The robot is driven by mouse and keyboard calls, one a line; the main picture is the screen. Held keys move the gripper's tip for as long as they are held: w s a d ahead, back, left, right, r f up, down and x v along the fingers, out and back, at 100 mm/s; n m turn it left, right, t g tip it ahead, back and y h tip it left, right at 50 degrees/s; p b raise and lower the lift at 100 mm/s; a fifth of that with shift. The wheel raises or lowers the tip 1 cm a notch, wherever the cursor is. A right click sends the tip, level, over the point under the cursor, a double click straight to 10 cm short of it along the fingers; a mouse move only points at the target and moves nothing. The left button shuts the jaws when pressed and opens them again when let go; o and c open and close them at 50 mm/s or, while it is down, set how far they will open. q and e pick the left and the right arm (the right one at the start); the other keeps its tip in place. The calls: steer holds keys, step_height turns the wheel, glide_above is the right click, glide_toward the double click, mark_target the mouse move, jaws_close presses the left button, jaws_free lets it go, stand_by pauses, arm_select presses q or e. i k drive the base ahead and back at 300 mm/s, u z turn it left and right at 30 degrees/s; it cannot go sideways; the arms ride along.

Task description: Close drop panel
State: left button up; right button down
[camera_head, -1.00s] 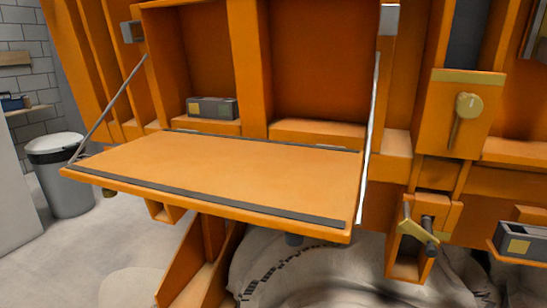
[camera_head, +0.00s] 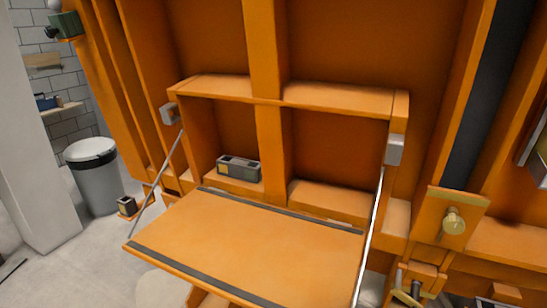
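The orange drop panel (camera_head: 245,247) hangs open in the head view, roughly flat and sloping toward me, at the lower middle. Dark strips run along its rear and front edges. A thin stay on the left (camera_head: 158,183) and one on the right (camera_head: 369,235) join it to grey brackets on the orange frame (camera_head: 268,150). The panel's front right corner is cut off by the bottom of the picture. Neither of my grippers shows in the view.
A small grey box (camera_head: 239,168) sits in the open compartment behind the panel. A brass-coloured knob (camera_head: 454,221) is on the frame to the right.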

mark_target(247, 253)
steer(key=k, duration=0.65)
steer(key=z, duration=0.5)
steer(key=i, duration=1.15)
steer(key=u, duration=0.6)
